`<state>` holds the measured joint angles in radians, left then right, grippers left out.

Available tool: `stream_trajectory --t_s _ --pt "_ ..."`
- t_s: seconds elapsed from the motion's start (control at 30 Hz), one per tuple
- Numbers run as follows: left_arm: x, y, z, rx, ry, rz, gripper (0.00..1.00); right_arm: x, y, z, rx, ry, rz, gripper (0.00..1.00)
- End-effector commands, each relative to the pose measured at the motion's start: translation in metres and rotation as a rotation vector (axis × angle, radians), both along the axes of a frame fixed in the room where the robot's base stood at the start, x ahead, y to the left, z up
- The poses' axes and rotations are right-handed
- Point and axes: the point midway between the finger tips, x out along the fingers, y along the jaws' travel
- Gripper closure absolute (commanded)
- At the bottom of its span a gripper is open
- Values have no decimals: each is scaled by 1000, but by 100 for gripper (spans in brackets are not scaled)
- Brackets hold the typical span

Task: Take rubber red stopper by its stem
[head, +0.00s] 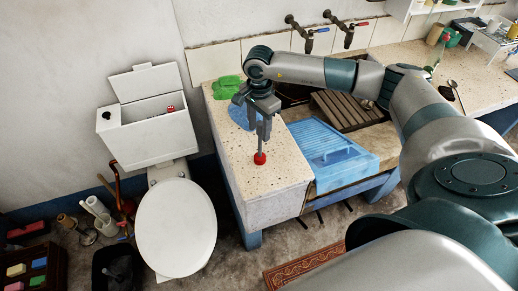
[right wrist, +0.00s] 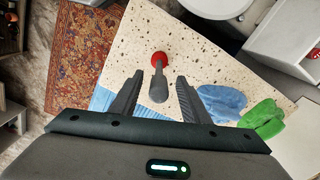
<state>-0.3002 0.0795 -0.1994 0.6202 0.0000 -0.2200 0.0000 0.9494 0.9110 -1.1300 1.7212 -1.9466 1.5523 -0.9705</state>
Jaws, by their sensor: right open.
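The red stopper (head: 260,158) stands on the speckled stone counter (head: 262,180) near its front left part. In the right wrist view the red stopper (right wrist: 159,58) shows a grey stem (right wrist: 158,88) pointing towards the camera. My right gripper (head: 262,138) is directly above the stopper, pointing down. In the right wrist view my right gripper (right wrist: 156,84) is open, with one finger on each side of the stem and a gap on both sides. My left gripper is in neither view.
A blue washboard-like panel (head: 330,150) and a wooden rack (head: 345,108) lie to the right. A white toilet (head: 176,228) stands left of the counter.

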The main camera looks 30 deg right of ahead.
Motion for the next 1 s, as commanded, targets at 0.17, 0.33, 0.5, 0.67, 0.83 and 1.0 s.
stream_trajectory --t_s 0.17,0.33,0.5,0.67,0.83,1.0 --pt "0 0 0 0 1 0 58 0 0 0 0 0 0 58" --pt "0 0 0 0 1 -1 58 0 0 0 1 0 0 63" --pt "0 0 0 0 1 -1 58 0 0 0 1 0 0 100" --pt "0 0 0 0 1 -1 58 0 0 1 1 0 0 100" --pt "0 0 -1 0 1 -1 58 0 0 1 1 -1 0 100" --pt "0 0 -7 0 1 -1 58 1 0 6 2 -2 0 100"
